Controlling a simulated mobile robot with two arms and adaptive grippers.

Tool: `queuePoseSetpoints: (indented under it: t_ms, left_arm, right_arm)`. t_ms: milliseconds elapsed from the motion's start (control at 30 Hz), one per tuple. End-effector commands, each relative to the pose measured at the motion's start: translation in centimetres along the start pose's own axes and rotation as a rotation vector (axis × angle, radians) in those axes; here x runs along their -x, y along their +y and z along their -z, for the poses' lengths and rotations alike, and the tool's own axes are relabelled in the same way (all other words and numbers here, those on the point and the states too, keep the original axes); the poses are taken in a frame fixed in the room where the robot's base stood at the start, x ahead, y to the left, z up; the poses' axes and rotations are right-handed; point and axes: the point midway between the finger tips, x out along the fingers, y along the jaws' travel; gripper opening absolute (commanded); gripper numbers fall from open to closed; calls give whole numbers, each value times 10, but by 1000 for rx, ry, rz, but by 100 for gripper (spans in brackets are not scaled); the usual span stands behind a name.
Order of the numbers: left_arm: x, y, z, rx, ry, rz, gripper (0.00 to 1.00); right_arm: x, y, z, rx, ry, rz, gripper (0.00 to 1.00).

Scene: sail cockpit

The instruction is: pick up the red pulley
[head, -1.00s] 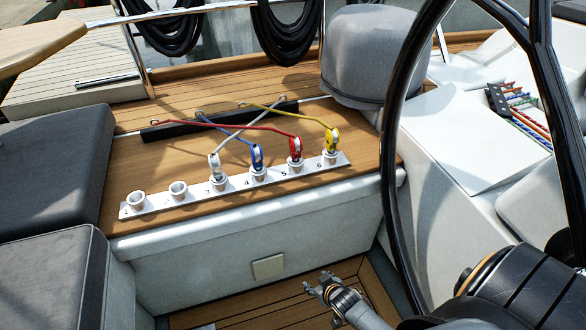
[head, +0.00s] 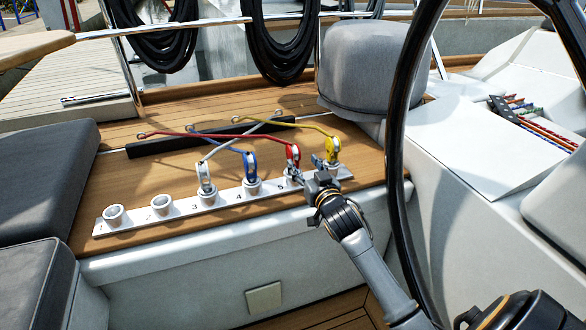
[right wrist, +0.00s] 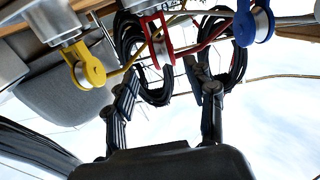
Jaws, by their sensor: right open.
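The red pulley (head: 293,153) stands upright in holder 5 of the white numbered strip (head: 135,221), with a red rope running from it to the left. My right gripper (head: 308,172) is open and empty just in front of it, between the red pulley and the yellow pulley (head: 333,147). In the right wrist view, which looks upside down, the red pulley (right wrist: 157,38) shows beyond the open fingers (right wrist: 163,76), roughly between them. I see no clear contact. My left gripper is not in view.
The blue pulley (head: 250,164) and a white pulley (head: 204,176) stand to the left in holders 4 and 3. Holders 1 and 2 are empty. The black steering wheel (head: 398,130) rises right of my arm.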

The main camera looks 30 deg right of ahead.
Motion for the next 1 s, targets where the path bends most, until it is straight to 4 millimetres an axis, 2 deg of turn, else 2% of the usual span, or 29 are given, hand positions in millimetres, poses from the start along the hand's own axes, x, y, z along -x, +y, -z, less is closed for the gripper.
queuePoseSetpoints:
  t_ms: [100, 233, 400, 600, 900, 933, 1000]
  left_arm:
    - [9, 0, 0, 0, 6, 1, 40]
    - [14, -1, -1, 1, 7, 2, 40]
    - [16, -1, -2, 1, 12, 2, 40]
    - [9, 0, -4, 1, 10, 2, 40]
    - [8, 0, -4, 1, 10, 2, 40]
    - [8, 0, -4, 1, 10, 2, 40]
    - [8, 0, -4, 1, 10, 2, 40]
  right_arm:
    - [-16, 0, -1, 0, 1, 1, 55]
    - [-24, 0, -1, -1, 0, 1, 55]
    - [-43, -4, 1, 1, 1, 0, 55]
    - [-69, -6, 3, 0, 0, 0, 55]
    - [-75, -6, 3, 0, -1, 1, 55]
    - [-75, -6, 3, 0, -1, 1, 53]
    - [-75, -6, 3, 0, -1, 1, 38]
